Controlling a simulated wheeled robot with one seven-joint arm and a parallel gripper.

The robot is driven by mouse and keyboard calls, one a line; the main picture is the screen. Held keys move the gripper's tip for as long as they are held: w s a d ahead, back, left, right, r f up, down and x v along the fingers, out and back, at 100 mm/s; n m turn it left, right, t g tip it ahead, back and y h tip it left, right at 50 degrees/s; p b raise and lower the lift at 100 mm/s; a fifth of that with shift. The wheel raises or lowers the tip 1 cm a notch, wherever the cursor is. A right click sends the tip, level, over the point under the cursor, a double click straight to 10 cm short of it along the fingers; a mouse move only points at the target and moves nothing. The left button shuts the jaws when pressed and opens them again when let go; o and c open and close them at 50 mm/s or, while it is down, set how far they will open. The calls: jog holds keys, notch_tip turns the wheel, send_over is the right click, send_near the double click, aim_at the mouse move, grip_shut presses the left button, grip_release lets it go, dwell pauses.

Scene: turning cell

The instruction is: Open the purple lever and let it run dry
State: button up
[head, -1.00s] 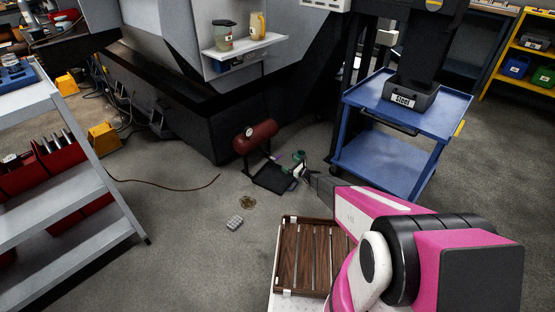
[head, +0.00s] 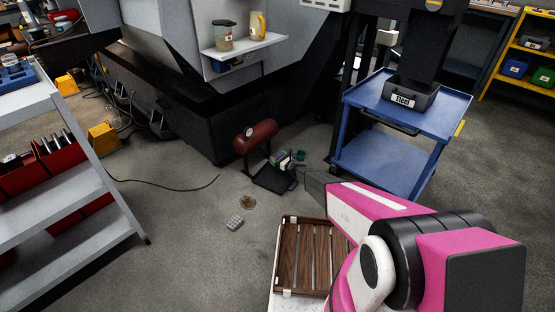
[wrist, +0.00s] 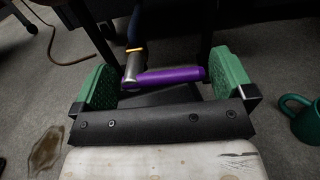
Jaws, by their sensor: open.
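The purple lever (wrist: 172,75) lies between the two green finger pads of my gripper (wrist: 163,84) in the wrist view. The pads stand wide apart, one beyond each end of the lever, with gaps on both sides, and the gripper is open. The lever extends rightward from a metal valve fitting (wrist: 133,66) below a dark blue part. In the head view my gripper (head: 287,160) is beside the red tank (head: 255,136), over the black tray (head: 273,181); the lever is too small there to read its position clearly.
A green mug (wrist: 303,118) stands right of the gripper in the wrist view. A dark stain (head: 247,202) marks the floor near the tray. A wooden slatted crate (head: 280,255) stands in front, a blue cart (head: 380,155) at right.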

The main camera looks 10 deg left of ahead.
jog(key=shift+w+a, duration=0.1)
jog(key=shift+a, duration=0.05)
jog(key=c, duration=0.7)
